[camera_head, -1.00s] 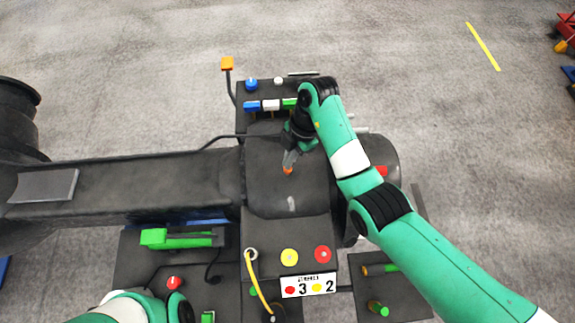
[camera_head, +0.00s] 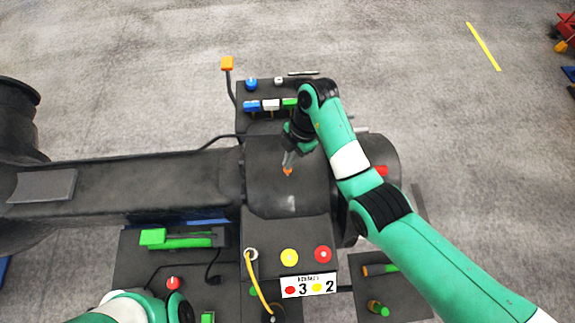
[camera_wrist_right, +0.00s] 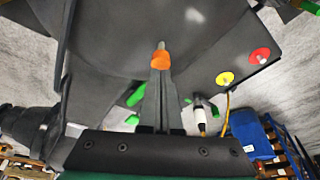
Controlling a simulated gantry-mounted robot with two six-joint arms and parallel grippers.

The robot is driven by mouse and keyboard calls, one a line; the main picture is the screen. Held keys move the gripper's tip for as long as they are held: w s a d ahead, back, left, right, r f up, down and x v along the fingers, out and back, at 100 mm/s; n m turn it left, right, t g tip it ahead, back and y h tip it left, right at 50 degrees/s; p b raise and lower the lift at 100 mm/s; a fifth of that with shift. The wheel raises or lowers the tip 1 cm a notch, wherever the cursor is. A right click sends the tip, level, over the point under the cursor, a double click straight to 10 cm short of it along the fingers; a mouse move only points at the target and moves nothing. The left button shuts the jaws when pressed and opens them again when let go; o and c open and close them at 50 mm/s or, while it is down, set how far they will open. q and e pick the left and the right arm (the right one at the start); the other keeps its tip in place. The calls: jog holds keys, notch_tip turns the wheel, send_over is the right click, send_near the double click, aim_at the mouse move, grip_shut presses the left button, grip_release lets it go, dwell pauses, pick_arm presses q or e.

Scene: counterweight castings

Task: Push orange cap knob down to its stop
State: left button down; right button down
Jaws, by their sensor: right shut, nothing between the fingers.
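The orange cap knob (camera_head: 287,172) is small and stands out from the dark rounded casing in the middle of the head view. In the right wrist view the orange cap (camera_wrist_right: 162,61) sits at the fingertips, with a short pale stem between it and the casing. My right gripper (camera_head: 288,165) is shut, with its fingertips at the cap. They look touching, but a small gap cannot be ruled out. The fingers partly hide the cap. My left arm shows only at the bottom left of the head view; its gripper is not seen.
An orange-topped lever (camera_head: 227,63) stands at the back left. A yellow button (camera_head: 289,257) and a red button (camera_head: 323,254) lie in front of the casing, beside a yellow cable (camera_head: 259,284). A green-handled part (camera_head: 180,238) is at front left. The casing around the cap is clear.

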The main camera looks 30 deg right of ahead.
jog(key=shift+f+b, duration=0.35)
jog(key=shift+f, duration=0.85)
jog(key=shift+r, duration=0.1)
dwell(0.4)
jog(key=shift+r+p, duration=0.45)
jog(key=shift+r, duration=0.95)
